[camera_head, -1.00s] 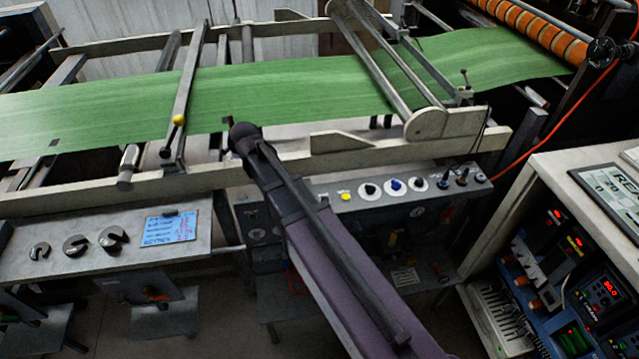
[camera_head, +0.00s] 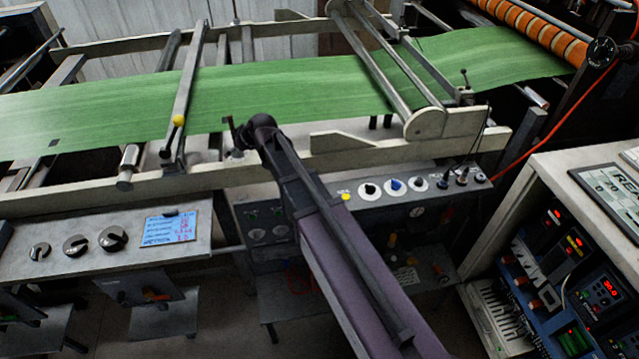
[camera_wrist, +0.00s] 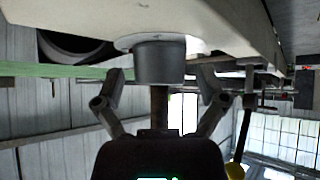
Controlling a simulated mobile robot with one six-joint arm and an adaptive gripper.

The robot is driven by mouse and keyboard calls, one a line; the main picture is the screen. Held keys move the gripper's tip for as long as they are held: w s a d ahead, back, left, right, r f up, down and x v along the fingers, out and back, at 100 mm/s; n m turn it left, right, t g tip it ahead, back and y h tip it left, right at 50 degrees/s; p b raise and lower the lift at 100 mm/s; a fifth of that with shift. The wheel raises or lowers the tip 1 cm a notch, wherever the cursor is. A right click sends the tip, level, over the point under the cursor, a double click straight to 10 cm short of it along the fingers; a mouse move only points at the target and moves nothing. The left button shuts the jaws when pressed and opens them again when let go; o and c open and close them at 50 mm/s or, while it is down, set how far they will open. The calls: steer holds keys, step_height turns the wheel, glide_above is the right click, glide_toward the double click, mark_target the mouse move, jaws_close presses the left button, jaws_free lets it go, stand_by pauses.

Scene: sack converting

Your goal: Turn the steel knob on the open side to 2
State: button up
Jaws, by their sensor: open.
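In the wrist view a grey steel knob (camera_wrist: 159,62), a short cylinder on a round pale plate (camera_wrist: 130,40), sits on the underside, as pictured, of a cream machine part. My gripper (camera_wrist: 160,85) is open, with one finger on each side of the knob and a visible gap to both. No numbers can be read on the plate, so the knob's setting cannot be told. In the head view my gripper (camera_head: 235,135) is at the cream front rail below the green web; my arm hides the knob there.
A grey console (camera_head: 150,225) with several dark round parts and a blue note (camera_head: 170,227) stands at left. A panel (camera_head: 400,200) with dials and a yellow button (camera_head: 346,197) lies behind my arm. A rack of electronics (camera_head: 570,270) stands at right. Green web (camera_head: 290,90) runs above.

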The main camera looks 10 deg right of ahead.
steer(key=n+g+y, duration=0.1)
steer(key=n+g, duration=0.1)
steer(key=n, duration=0.1)
steer(key=n+g+y, duration=0.1)
steer(key=n+g, duration=0.1)
steer(key=n, duration=0.1)
steer(key=shift+w+n+y, duration=0.1)
steer(key=shift+n+y, duration=0.2)
steer(key=shift+n, duration=0.1)
steer(key=p+v, duration=1)
steer(key=v, duration=0.4)
steer(key=s+d+f+m+g+h+b, duration=0.1)
steer(key=s+d+f+m+h, duration=0.2)
steer(key=s, duration=0.6)
steer(key=s+d+f+m+g+h+b, duration=0.1)
steer(key=s+d+f+m+h, duration=0.3)
steer(key=s+d+m, duration=0.4)
steer(key=shift+s+f+m+b, duration=0.5)
steer(key=shift+s+f+m, duration=0.1)
steer(key=shift+s+m, duration=0.45)
steer(key=shift+d, duration=0.15)
steer(key=s, duration=0.1)
steer(key=s+d+m+h, duration=0.1)
steer(key=s+d+m, duration=0.1)
steer(key=shift+s+d+m+g+h, duration=0.15)
steer(key=shift+s+m+g+h, duration=0.15)
steer(key=shift+s+g, duration=0.1)
stand_by(1.2)
